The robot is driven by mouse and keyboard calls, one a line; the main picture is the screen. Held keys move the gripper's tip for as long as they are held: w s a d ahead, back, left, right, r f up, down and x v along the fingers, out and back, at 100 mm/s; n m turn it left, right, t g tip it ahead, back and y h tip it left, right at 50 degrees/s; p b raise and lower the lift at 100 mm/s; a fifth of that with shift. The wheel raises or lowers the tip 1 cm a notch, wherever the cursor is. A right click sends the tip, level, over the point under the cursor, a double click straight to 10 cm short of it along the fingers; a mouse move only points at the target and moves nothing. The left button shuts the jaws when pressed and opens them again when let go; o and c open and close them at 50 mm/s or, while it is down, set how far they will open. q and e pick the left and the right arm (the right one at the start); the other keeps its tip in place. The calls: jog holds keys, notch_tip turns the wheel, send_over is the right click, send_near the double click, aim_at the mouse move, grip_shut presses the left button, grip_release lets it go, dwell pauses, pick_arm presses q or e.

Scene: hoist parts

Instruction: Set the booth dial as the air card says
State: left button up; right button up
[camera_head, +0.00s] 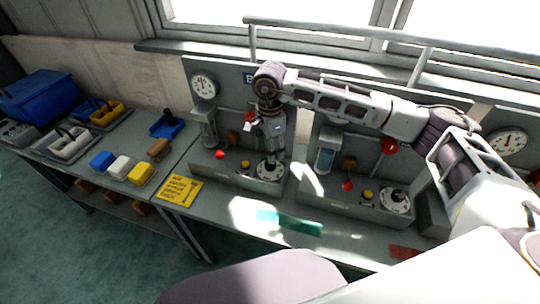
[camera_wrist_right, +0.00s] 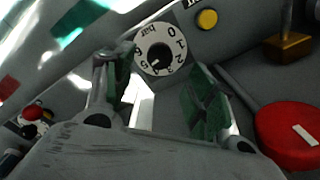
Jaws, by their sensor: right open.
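The air card is probably the yellow sheet (camera_head: 180,189) with dark print on the bench front, too small to read. A white round dial (camera_head: 269,170) with a black centre sits on the grey panel marked with a B sign. In the right wrist view this dial (camera_wrist_right: 160,47) shows digits and the word "bar" around a black knob with a white mark. My right gripper (camera_head: 269,148) reaches in above this dial. Its green-padded fingers are open, with the dial beyond and between them (camera_wrist_right: 152,80), and nothing is held. My left gripper is out of view.
A second panel to the right has a similar dial (camera_head: 395,201) and a red knob (camera_head: 347,186). A round red part (camera_wrist_right: 290,136) and yellow button (camera_wrist_right: 207,18) sit near my right gripper. Blue, white and yellow blocks (camera_head: 120,168) lie on the left bench. A rail runs behind.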

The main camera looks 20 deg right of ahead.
jog(key=shift+r, duration=2.7)
